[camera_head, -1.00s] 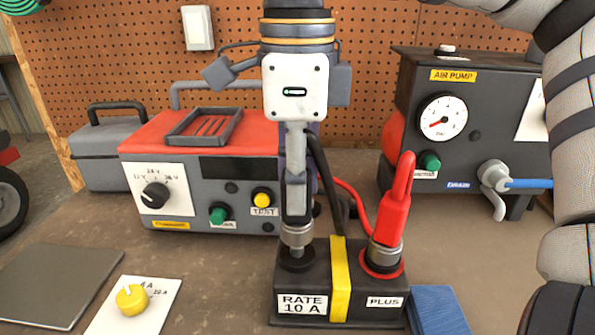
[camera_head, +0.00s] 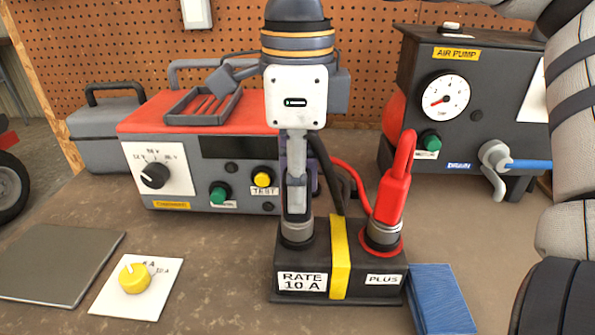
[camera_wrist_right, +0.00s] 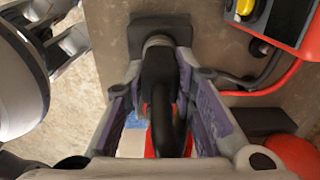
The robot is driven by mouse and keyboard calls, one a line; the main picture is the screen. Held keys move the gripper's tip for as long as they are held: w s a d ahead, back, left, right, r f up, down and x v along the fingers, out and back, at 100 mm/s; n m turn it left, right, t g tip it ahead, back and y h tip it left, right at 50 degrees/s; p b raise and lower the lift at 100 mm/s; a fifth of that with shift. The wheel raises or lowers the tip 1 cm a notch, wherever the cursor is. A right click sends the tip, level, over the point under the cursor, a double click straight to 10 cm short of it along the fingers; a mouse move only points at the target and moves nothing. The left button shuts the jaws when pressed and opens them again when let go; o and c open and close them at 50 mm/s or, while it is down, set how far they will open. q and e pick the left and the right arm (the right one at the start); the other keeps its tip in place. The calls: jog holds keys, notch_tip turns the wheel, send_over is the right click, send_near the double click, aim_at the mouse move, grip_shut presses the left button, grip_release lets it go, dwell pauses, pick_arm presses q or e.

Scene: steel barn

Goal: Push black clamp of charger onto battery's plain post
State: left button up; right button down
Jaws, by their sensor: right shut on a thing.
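My right gripper (camera_head: 297,200) points down over the left post of the black battery (camera_head: 315,255). It is shut on the black clamp (camera_wrist_right: 160,75), which shows between the fingers in the right wrist view. In the head view the gripper mostly hides the clamp. The clamp's grey collar (camera_head: 297,230) sits low around the plain post, about level with the red clamp's collar. The red clamp (camera_head: 396,190) stands on the red-ringed post by the PLUS label. Grey jointed parts (camera_wrist_right: 70,42) at the wrist view's upper left may be my left gripper; its jaws are unclear.
The red-topped charger (camera_head: 215,150) stands behind the battery, with cables running beside the gripper. The air pump (camera_head: 455,110) is at the back right. A blue block (camera_head: 440,298) lies right of the battery. A yellow knob plate (camera_head: 137,285) and grey plate (camera_head: 60,262) lie left.

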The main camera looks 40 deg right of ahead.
jog(key=c, duration=1.2)
grip_release()
jog(key=shift+c, duration=0.2)
notch_tip(320, 180, up, 12)
notch_tip(320, 180, up, 5)
